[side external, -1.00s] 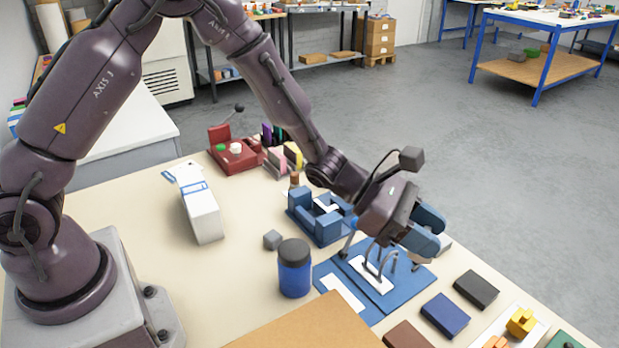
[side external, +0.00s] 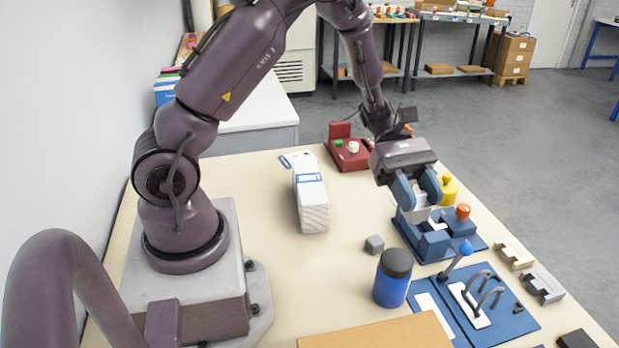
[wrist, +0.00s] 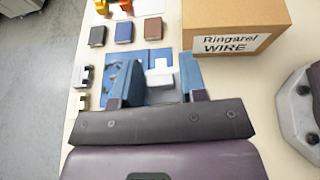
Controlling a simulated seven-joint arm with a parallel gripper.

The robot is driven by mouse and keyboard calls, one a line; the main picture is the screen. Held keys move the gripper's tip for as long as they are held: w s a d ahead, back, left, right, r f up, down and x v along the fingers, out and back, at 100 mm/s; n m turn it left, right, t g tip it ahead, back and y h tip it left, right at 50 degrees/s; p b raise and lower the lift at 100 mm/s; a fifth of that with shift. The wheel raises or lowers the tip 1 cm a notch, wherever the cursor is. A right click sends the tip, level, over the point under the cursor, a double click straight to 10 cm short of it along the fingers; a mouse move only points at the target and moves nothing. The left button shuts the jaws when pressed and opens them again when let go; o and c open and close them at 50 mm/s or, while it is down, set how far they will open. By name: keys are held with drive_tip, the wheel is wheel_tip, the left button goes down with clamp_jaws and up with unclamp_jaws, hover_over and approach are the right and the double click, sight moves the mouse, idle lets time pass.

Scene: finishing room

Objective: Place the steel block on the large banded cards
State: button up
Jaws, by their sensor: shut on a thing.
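My gripper (side external: 417,192) is shut on the steel block (side external: 419,212), a light grey piece between its blue fingers. The gripper holds it above the blue fixture (side external: 434,243). In the wrist view the block (wrist: 160,95) shows between the fingertips, partly hidden by the gripper. The large banded cards (side external: 312,203) are a tall white stack with a blue band, standing to the left of my gripper on the cream table. A smaller blue-and-white piece (side external: 297,160) shows behind the stack. The stack is not seen in the wrist view.
A blue board with wire loops (side external: 484,300) is at right. A red device (side external: 349,152) is behind. A cardboard box (side external: 378,333) is nearest.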

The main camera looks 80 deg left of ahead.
drive_tip(key=s+a+f+m+g+y, duration=0.2)
drive_tip(key=s+a+f+m+g, duration=0.25)
drive_tip(key=s+m+g, duration=0.4)
drive_tip(key=s+a+m+g+y, duration=0.1)
drive_tip(key=s+a+m+y, duration=0.1)
drive_tip(key=a+m+y, duration=0.2)
drive_tip(key=s+a+m+g+y, duration=0.2)
drive_tip(key=a+m+y, duration=0.3)
drive_tip(key=a+y, duration=0.1)
drive_tip(key=s+a+m+g+y, duration=0.2)
drive_tip(key=a+m+y, duration=0.2)
drive_tip(key=y, duration=0.1)
drive_tip(key=shift+a+m+g, duration=0.25)
drive_tip(key=shift+a, duration=0.15)
drive_tip(key=w+a+r+m+t+y, duration=0.3)
drive_tip(key=a+r+m+t+y, duration=0.1)
drive_tip(key=a+m+t+y, duration=0.4)
drive_tip(key=m+y, duration=0.1)
drive_tip(key=m, duration=0.1)
hover_over(309, 178)
drive_tip(key=shift+f, duration=3.9)
drive_tip(key=o, duration=1)
drive_tip(key=shift+f, duration=0.1)
drive_tip(key=shift+o, duration=0.2)
